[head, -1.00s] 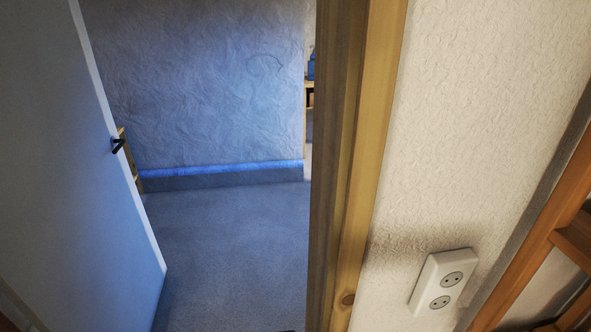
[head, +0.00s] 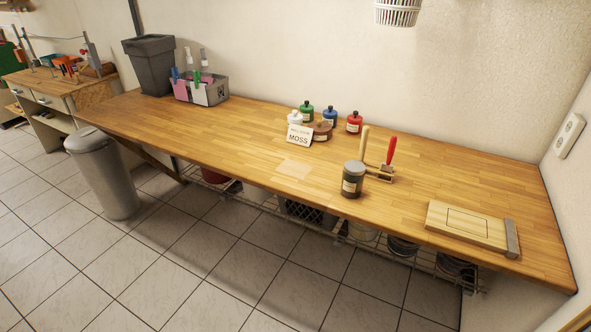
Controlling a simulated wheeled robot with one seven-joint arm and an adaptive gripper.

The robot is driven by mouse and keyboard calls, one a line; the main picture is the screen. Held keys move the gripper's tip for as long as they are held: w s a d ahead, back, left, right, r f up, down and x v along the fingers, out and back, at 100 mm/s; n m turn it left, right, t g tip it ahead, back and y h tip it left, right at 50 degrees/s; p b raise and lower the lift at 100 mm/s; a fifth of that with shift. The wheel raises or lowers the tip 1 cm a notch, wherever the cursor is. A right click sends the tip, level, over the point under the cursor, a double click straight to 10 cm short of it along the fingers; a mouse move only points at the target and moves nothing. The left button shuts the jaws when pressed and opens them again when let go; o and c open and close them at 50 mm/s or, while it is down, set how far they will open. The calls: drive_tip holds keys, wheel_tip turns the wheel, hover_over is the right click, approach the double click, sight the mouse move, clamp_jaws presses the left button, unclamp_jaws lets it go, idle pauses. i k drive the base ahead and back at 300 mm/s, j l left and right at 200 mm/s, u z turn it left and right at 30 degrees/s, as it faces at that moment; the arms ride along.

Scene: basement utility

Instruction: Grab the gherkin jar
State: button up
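A dark jar with a grey lid and a pale label (head: 352,180) stands upright near the front edge of the wooden worktop (head: 240,147), right of the middle. It looks like the gherkin jar, but its label is too small to read. My gripper is not in view.
Small bottles, including a red one (head: 354,122), and a MOSS card (head: 299,135) stand behind the jar. A wooden board (head: 466,224) is farther right. A bin (head: 103,172) stands left; the tiled floor in front is clear.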

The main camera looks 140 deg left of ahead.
sight(352, 181)
drive_tip(key=u, duration=4.1)
drive_tip(key=i+j+u, duration=0.1)
drive_tip(key=i, duration=0.65)
drive_tip(key=i+j+u, duration=0.15)
drive_tip(key=i, duration=0.6)
